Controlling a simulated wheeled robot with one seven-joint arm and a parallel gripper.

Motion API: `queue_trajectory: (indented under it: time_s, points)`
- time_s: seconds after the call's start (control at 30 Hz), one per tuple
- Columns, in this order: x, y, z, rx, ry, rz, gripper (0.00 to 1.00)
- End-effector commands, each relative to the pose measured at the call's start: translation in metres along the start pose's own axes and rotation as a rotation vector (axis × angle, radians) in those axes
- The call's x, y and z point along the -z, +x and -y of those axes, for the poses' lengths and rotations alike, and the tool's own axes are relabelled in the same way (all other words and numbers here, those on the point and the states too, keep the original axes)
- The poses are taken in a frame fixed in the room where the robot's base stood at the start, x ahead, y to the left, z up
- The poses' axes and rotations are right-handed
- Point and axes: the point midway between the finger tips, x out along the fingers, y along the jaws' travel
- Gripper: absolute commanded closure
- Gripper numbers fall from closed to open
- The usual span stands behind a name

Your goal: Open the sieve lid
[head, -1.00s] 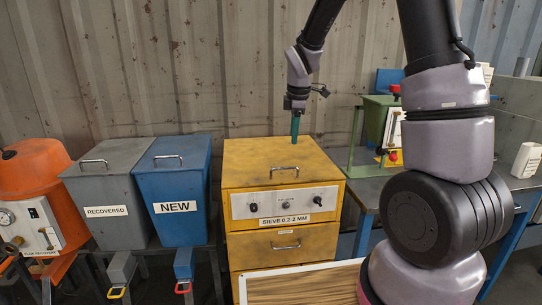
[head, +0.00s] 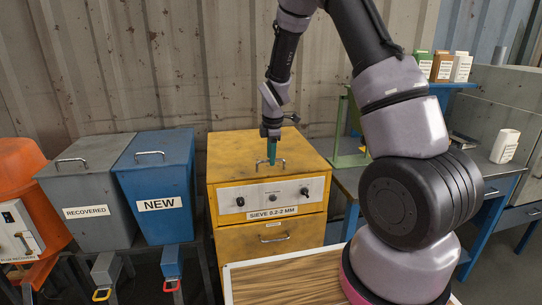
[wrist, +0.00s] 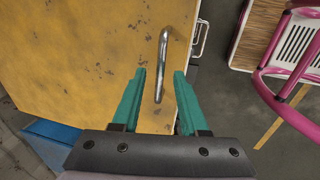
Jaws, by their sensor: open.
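The yellow sieve cabinet (head: 268,196) stands against the wall, labelled "SIEVE 0.2-2 MM". Its lid (head: 230,152) is shut and has a silver bar handle (head: 270,164) near the front edge. My gripper (head: 271,158) is above the lid at the handle, fingers pointing down. In the wrist view my gripper (wrist: 158,105) is open, with a teal finger on each side of the handle's (wrist: 162,65) near end. The handle runs lengthwise between the fingers there. I cannot tell whether a finger touches it.
Grey "RECOVERED" (head: 92,192) and blue "NEW" (head: 155,185) bins stand left of the cabinet, beside an orange machine (head: 30,185). A blue-legged workbench (head: 345,182) is to the right. A wood-topped surface (head: 285,280) lies in front. The cabinet's drawer handle (head: 272,239) is lower down.

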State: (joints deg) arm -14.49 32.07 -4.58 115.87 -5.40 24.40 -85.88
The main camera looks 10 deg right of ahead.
Motion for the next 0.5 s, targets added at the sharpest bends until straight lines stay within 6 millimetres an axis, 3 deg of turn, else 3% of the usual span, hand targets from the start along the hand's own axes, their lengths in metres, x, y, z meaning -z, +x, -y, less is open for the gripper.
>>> queue_trajectory:
  time_s: [0.23,0.27,0.3,0.37,0.5]
  points:
    - [0.0001,0.0008,0.0,0.0,0.0,0.0,0.56]
    - [0.0001,0.0008,0.0,0.0,0.0,0.0,0.64]
    - [0.0001,0.0007,0.0,0.0,0.0,0.0,0.79]
    - [0.0001,0.0007,0.0,0.0,0.0,0.0,1.0]
    - [0.0001,0.0006,0.0,0.0,0.0,0.0,1.0]
